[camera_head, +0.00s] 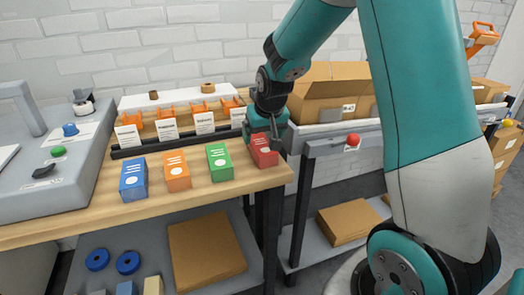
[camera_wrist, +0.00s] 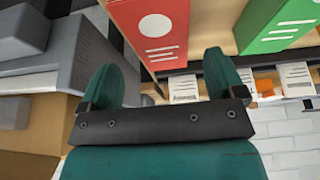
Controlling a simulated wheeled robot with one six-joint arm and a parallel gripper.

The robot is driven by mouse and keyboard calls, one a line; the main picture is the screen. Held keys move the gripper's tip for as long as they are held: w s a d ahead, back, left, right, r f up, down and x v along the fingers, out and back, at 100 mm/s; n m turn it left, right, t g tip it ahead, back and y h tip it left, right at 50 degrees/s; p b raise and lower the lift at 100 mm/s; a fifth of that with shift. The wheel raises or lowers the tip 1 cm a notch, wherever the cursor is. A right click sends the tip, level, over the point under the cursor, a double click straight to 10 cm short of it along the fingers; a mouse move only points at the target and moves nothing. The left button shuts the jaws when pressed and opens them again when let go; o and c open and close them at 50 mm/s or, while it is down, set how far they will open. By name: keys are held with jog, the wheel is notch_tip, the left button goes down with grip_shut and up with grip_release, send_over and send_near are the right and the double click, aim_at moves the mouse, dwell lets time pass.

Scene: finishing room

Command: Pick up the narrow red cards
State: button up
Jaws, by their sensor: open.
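The narrow red cards are a red box (camera_head: 263,151) with a white printed face, standing at the right end of a row on the wooden table. In the wrist view the red box (camera_wrist: 150,30) shows ahead, between the lines of the two fingers. My gripper (camera_head: 268,128) is at the back top of the red box in the head view. In the wrist view my gripper (camera_wrist: 167,68) has its two teal fingers apart, with nothing held between them. I cannot tell whether the fingers touch the box.
A green box (camera_head: 218,162) stands close left of the red one, then an orange box (camera_head: 176,171) and a blue box (camera_head: 133,180). Behind them is a black rail (camera_head: 180,140) with white labels. A cardboard carton (camera_head: 320,98) sits on the neighbouring conveyor at right.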

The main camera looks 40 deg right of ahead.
aim_at(262, 144)
jog(key=f, duration=0.4)
jog(key=shift+w, duration=0.3)
jog(key=shift+w+f, duration=0.2)
jog(key=shift+f, duration=0.3)
jog(key=c, duration=1)
jog(key=shift+c, duration=0.6)
jog(key=shift+r, duration=0.15)
